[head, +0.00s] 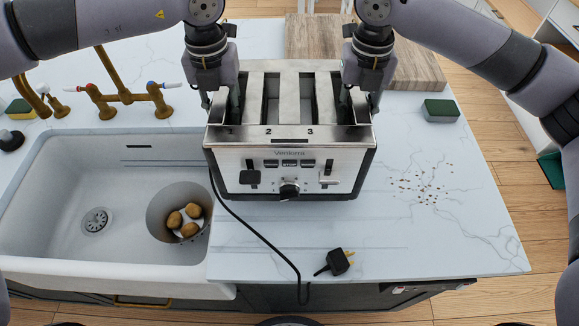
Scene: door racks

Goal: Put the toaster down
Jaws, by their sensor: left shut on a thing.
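A steel toaster (290,172) with several slots and a black base is upright and level over the white marble countertop (440,235), near its middle. I cannot tell whether its base touches the counter. My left gripper (222,103) is shut on the toaster's left end, at the wall beside the outer slot. My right gripper (360,103) grips the right end in the same way; its fingertips are partly hidden. The toaster's black cord runs down the front to a plug (337,262) lying on the counter.
A white sink (60,185) with a pot (160,215) of potatoes is on the left, below brass taps (125,97). A wooden board (417,68) lies behind the toaster. A green sponge (441,111) and crumbs (421,188) are on the right. The front-right counter is mostly clear.

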